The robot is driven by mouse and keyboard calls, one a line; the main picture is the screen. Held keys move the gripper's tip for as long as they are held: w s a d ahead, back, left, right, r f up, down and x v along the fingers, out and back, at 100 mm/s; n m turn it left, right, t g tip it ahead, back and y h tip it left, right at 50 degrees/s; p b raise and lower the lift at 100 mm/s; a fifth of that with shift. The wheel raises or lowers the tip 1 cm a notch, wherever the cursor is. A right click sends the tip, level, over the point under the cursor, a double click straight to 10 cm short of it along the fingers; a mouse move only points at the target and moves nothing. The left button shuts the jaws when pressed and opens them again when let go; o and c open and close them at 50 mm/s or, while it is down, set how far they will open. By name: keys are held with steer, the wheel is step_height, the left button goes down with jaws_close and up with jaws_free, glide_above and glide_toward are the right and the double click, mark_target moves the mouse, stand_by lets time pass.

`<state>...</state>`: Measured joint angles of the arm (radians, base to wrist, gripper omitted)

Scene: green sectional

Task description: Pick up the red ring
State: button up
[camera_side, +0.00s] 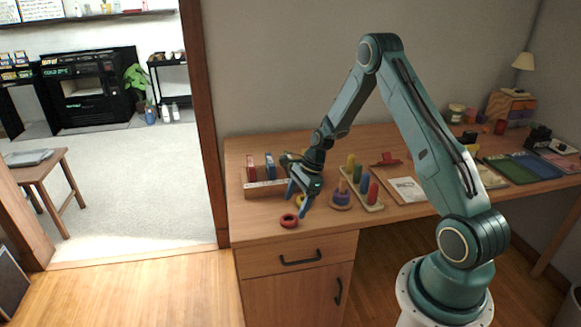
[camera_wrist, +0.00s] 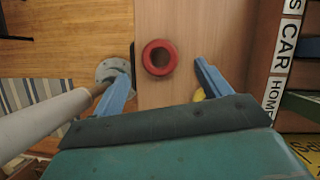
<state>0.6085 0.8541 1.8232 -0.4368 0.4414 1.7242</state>
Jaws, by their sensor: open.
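The red ring (camera_side: 289,221) lies flat on the wooden desk near its front left edge. In the wrist view the red ring (camera_wrist: 160,58) shows whole, with its hole facing the camera, ahead of and between my two fingers. My gripper (camera_side: 296,198) is open, points downward, and is above the desk just beside and behind the ring, with nothing between its fingers. In the wrist view my gripper's blue fingers (camera_wrist: 160,75) stand wide apart. I cannot tell the exact height of the fingertips above the ring.
A ring stacker (camera_side: 341,198) and a peg board (camera_side: 376,206) with coloured pegs stand to the right. The desk's front edge is close to the ring.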

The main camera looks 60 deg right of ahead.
mark_target(291, 214)
steer(key=shift+x, duration=2.6)
steer(key=c, duration=1)
steer(key=shift+r, duration=0.15)
steer(key=shift+c, duration=0.2)
step_height(291, 214, up, 20)
